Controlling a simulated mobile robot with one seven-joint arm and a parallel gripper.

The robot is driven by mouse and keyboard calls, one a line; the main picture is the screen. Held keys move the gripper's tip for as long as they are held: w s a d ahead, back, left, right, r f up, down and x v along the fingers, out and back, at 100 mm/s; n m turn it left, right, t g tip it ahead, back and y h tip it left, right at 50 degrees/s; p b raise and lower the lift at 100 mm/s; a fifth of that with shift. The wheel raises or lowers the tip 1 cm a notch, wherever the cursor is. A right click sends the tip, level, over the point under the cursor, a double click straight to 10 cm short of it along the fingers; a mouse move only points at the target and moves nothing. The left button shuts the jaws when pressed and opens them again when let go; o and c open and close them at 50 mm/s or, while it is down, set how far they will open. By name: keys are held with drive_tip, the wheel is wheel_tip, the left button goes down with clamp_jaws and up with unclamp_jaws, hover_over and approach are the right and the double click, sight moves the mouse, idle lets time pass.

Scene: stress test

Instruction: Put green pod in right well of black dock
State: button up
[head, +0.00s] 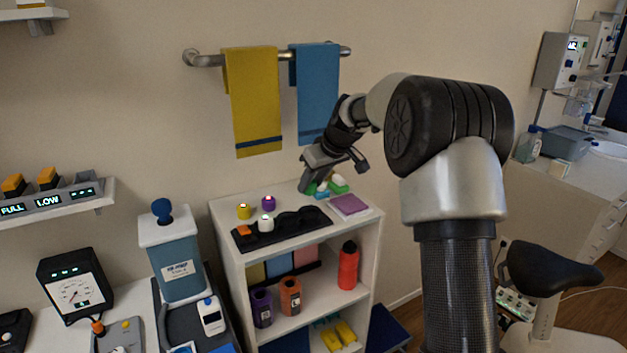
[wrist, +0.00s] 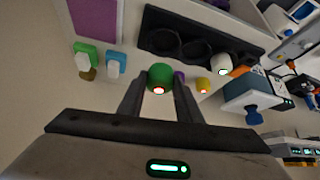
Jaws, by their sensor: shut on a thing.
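My gripper (head: 335,170) is shut on the green pod (wrist: 160,75), which sits between the fingertips in the wrist view, its small light facing the camera. The middle and right wells look empty. The gripper is above the shelf top, behind and right of the dock, with the pod apart from it.
A yellow pod (head: 244,211) and a purple pod (head: 268,203) stand behind the dock. Green (head: 340,188) and blue (wrist: 115,62) blocks with white parts sit near the gripper. A purple pad (head: 349,205) lies right of the dock. Towels (head: 252,100) hang on the wall behind.

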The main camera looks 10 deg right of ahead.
drive_tip(key=shift+f+b, duration=2.15)
drive_tip(key=shift+f, duration=1.25)
drive_tip(key=shift+s+f, duration=0.15)
drive_tip(key=shift+f, duration=0.15)
drive_tip(key=shift+s+f, duration=0.1)
drive_tip(key=shift+f, duration=0.15)
drive_tip(key=o, duration=1.1)
drive_tip(key=b+v, duration=0.1)
drive_tip(key=v, duration=1.7)
drive_tip(key=shift+w+r+b, duration=0.25)
drive_tip(key=shift+r+b, duration=0.05)
drive_tip(key=shift+r, duration=0.05)
